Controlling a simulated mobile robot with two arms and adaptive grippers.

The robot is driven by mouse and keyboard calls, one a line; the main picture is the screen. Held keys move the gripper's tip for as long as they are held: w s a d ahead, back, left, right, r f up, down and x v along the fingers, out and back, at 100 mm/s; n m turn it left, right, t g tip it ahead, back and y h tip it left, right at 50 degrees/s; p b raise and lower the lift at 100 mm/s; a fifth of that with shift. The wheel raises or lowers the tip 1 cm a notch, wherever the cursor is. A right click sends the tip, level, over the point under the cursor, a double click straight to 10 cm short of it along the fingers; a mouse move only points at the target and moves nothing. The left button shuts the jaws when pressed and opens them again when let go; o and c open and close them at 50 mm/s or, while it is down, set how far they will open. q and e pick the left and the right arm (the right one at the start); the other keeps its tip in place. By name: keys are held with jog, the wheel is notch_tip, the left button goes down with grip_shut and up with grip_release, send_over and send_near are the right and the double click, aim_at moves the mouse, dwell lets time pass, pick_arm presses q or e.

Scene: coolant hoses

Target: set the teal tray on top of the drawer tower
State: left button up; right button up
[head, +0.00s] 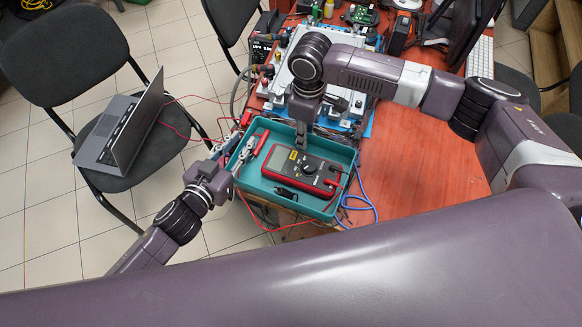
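The teal tray (303,208) is in the middle of the head view, near the left end of the red-brown table. It holds a red and dark multimeter, red leads and small dark and metal parts. My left gripper (232,160) is at the tray's left wall. My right gripper (301,136) points down at the tray's far wall. Both fingertip areas are close to the rim, but I cannot tell whether either gripper is closed on it. I cannot make out the drawer tower.
A silver unit (330,48) on a blue mat stands behind the tray. A blue cable (362,205) loops at its right. An open laptop (122,130) rests on a chair at left. Red leads trail from the table towards it.

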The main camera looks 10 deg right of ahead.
pick_arm(q)
grip_shut()
pick_arm(e)
grip_shut()
pick_arm(q)
jog(key=shift+r, duration=0.3)
pick_arm(e)
jog(key=shift+r, duration=0.25)
